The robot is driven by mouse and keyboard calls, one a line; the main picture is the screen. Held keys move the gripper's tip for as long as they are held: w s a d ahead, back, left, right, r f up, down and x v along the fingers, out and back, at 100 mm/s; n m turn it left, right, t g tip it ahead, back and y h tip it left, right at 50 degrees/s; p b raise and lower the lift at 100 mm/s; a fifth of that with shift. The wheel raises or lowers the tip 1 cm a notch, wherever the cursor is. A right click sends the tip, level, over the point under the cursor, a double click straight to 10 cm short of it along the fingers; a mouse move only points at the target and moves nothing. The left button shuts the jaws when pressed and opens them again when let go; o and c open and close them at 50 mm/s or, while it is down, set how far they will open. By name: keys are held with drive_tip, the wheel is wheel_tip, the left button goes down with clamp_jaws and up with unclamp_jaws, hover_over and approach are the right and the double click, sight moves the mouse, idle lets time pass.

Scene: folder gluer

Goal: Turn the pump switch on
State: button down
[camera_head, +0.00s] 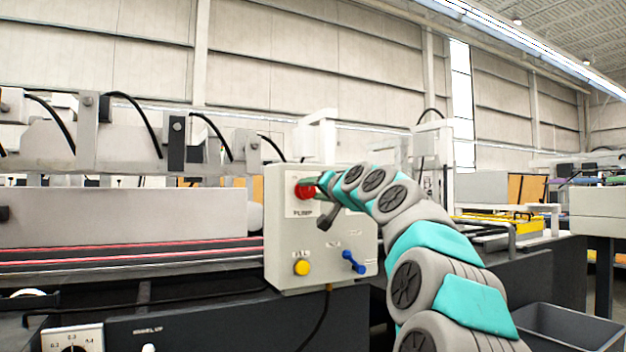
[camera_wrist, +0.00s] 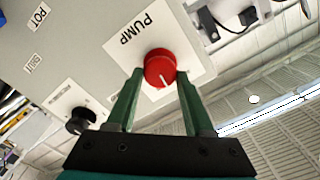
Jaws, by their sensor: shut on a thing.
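The pump switch (camera_head: 304,191) is a round red knob on the upper left of a pale control box (camera_head: 283,236). In the wrist view the knob (camera_wrist: 160,66) sits on a white label reading PUMP, with a short white line pointing toward the bottom of the picture. My gripper (camera_wrist: 159,75) has its two green fingers on either side of the knob and is shut on it. In the head view my gripper (camera_head: 313,183) reaches the knob from the right and covers part of it. Any settings marks around the knob are not readable.
The machine's long pale guard (camera_head: 120,215) runs left of the box. A grey bin (camera_head: 570,328) stands at the lower right.

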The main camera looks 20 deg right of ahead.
drive_tip(key=m+p, duration=0.1)
drive_tip(key=m, duration=0.2)
drive_tip(key=shift+m+p, duration=0.3)
drive_tip(key=shift+p, duration=0.05)
drive_tip(key=shift+d+f+m, duration=0.1)
drive_tip(key=shift+m, duration=1)
drive_tip(key=shift+c, duration=1.5)
unclamp_jaws()
drive_tip(key=s, duration=0.7)
drive_tip(key=shift+s+d+b, duration=0.15)
drive_tip(key=shift+s+b, duration=0.25)
drive_tip(key=shift+b, duration=0.05)
